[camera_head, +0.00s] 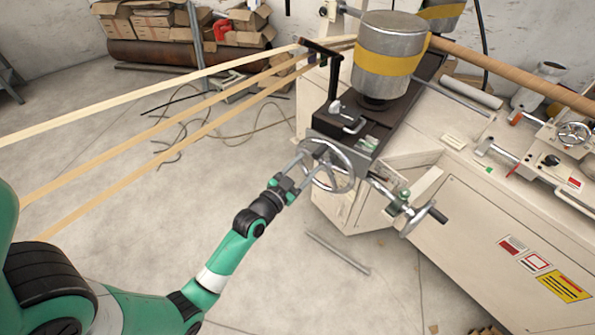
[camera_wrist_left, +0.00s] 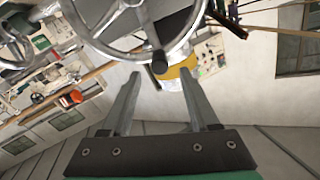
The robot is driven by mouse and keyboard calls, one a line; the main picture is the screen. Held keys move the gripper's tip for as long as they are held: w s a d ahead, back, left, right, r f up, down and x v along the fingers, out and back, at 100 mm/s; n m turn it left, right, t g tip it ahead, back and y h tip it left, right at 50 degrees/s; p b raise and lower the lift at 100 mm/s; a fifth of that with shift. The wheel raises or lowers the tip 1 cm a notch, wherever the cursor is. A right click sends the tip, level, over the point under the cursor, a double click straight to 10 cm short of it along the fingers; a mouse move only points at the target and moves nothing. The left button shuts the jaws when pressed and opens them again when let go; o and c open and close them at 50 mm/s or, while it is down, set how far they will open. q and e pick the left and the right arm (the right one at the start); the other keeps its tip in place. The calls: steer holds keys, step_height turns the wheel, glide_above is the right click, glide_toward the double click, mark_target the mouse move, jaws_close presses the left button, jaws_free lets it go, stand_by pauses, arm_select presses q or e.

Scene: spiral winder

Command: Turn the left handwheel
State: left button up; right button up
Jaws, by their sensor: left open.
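The left handwheel (camera_head: 341,184) is a silver spoked wheel on the near end of the winder, below the black housing. In the left wrist view its rim (camera_wrist_left: 121,52) curves across the top of the picture. My left gripper (camera_head: 303,170) is at the left side of the wheel, with its fingers pointing toward the rim. Whether a fingertip touches the rim I cannot tell. My right gripper is in neither view.
A second wheel with a crank handle (camera_head: 416,217) sits right of the handwheel. A metal drum with a yellow band (camera_head: 388,55) stands above it on the machine. Tan paper strips (camera_head: 150,119) run across the left. A metal bar (camera_head: 338,253) lies on the open floor.

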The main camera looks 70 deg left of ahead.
arm_select(q)
steer(key=v, duration=0.5)
steer(key=shift+w+d, duration=0.1)
stand_by(0.3)
